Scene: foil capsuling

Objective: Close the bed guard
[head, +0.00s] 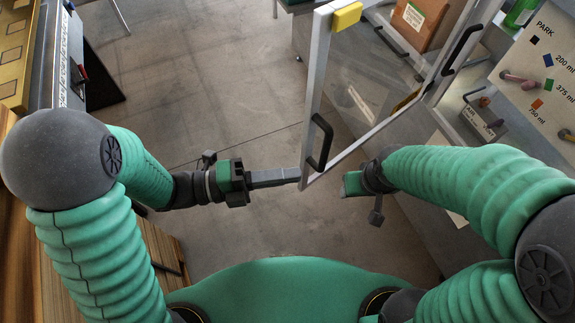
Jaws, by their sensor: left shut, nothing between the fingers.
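The bed guard (312,95) is a clear panel in a pale metal frame. It stands swung out from the machine on the right, over the floor, with a black handle (319,143) and a yellow block (347,16) on it. My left gripper (297,174) is shut and empty. Its fingertips are at the frame's lower left corner, below the handle; I cannot tell whether they touch it. My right gripper (354,184) is just right of that corner, below the lower rail. Its fingers cannot be made out.
A second black handle (462,48) is on a frame post at right. A sloped panel (540,75) labelled PARK and bottle sizes carries coloured marks and knobs. A brown box (420,22) sits behind the guard. The grey floor (215,90) at centre left is clear.

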